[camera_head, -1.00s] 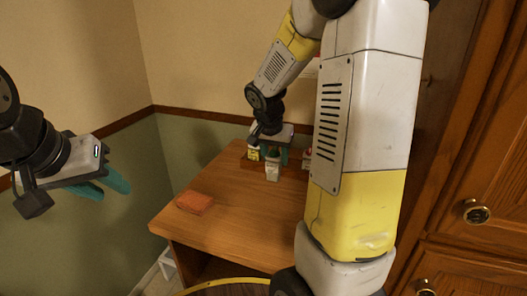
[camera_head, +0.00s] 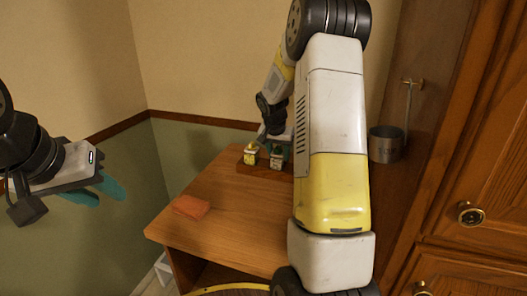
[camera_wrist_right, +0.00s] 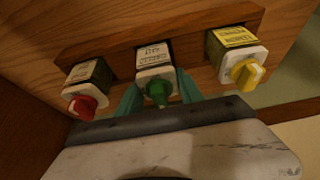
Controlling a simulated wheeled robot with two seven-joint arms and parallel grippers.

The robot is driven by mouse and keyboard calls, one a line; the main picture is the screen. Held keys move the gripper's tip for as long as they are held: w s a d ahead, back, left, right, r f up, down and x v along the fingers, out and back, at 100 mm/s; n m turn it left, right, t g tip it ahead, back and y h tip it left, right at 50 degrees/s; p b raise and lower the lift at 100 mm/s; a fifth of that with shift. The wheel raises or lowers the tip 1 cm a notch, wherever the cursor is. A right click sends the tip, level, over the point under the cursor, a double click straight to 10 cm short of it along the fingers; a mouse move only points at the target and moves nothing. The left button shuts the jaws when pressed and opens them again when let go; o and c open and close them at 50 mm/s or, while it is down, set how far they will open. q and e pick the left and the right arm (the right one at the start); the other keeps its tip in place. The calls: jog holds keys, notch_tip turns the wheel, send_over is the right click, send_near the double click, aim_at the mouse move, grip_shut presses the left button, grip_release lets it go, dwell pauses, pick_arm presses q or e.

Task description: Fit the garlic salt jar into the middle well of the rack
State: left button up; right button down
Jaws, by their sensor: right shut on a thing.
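The green-capped jar with a white label (camera_wrist_right: 154,62), which I take as the garlic salt, is between the teal fingers of my right gripper (camera_wrist_right: 158,96). The gripper is shut on it. The jar is at the middle of the wooden rack (camera_wrist_right: 118,66), lined up with its neighbours; how deep it sits in the well is unclear. My left gripper (camera_head: 104,193) is open and empty, left of the table.
A yellow-capped jar (camera_wrist_right: 236,45) and a red-capped jar (camera_wrist_right: 88,80) stand in the rack's two end wells, close to my fingers. An orange cloth or block (camera_head: 191,207) lies at the table's left edge. A metal cup (camera_head: 385,144) is at the right. The table's middle is clear.

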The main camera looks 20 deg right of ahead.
jog(key=c, duration=0.8)
grip_release()
jog(key=shift+f, duration=0.1)
jog(key=shift+o, duration=0.2)
jog(key=v, duration=1.2)
jog(key=s+a+r+n+t+y, duration=0.1)
jog(key=s+a+r+n, duration=0.15)
jog(key=s, duration=0.35)
jog(key=s+a+r+n+y, duration=0.1)
jog(key=s+a+r, duration=0.3)
jog(key=s, duration=0.2)
jog(key=s+a+n+y, duration=0.1)
jog(key=s+a, duration=0.3)
jog(key=s, duration=0.4)
jog(key=s+a+n+t+y, duration=0.1)
jog(key=s+a+n, duration=0.2)
jog(key=s, duration=0.5)
jog(key=shift+s+a+f+t+y, duration=0.2)
jog(key=shift+a+t+y, duration=0.15)
jog(key=shift+a, duration=0.25)
jog(key=shift+r+n, duration=0.1)
jog(key=shift+n, duration=0.15)
